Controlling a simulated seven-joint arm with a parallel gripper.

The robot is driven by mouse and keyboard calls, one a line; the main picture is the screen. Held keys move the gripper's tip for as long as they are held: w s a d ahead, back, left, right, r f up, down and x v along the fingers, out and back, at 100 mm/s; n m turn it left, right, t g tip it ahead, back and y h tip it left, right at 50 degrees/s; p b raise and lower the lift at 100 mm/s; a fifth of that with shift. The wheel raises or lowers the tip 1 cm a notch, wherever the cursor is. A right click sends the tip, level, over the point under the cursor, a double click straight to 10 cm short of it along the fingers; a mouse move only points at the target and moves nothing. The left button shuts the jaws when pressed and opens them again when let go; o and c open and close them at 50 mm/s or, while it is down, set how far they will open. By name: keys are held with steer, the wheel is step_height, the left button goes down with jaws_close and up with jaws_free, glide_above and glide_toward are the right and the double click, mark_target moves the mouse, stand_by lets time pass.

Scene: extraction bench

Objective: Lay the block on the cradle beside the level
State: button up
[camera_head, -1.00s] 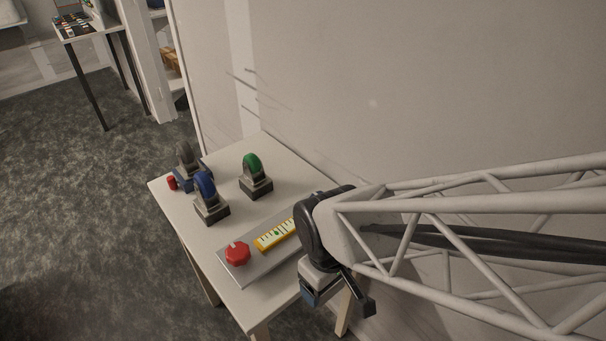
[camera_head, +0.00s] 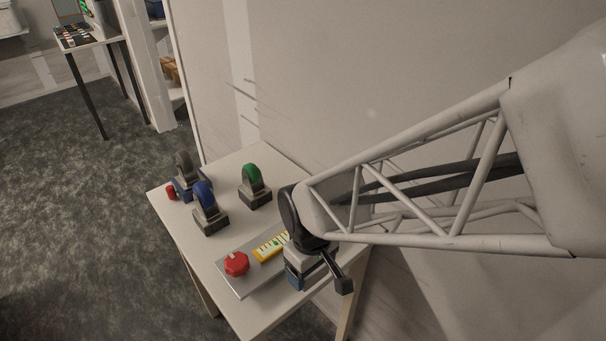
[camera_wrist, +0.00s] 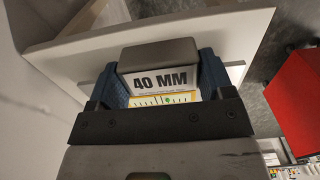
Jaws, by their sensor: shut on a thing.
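My gripper (camera_head: 306,275) is over the near right part of the small table, beside the level's right end in the head view. In the wrist view a grey block (camera_wrist: 160,54) with a white face marked "40 MM" sits between my two blue fingers, which are shut on it. The yellow level (camera_head: 270,247) with a white scale lies on a grey plate (camera_head: 245,283) that also carries a red knob (camera_head: 236,263). Part of the level (camera_wrist: 165,98) shows just below the block in the wrist view. I cannot make out the cradle; my gripper hides the plate's right end.
On the table (camera_head: 185,228) stand blue (camera_head: 204,196), green (camera_head: 251,177) and grey (camera_head: 183,165) wheel-like pieces on bases, and a small red cylinder (camera_head: 171,192). A wall runs along the table's far right side. A red surface (camera_wrist: 297,100) shows at right in the wrist view.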

steer(key=w+a, duration=0.1)
steer(key=w, duration=0.2)
steer(key=w+a, duration=0.2)
steer(key=w+a+f, duration=0.1)
steer(key=w, duration=0.2)
steer(key=shift+w+a, duration=0.3)
steer(key=shift+w, duration=0.05)
steer(key=shift+f, duration=1.75)
steer(key=shift+f, duration=0.1)
steer(key=o, duration=1.1)
step_height(320, 180, up, 12)
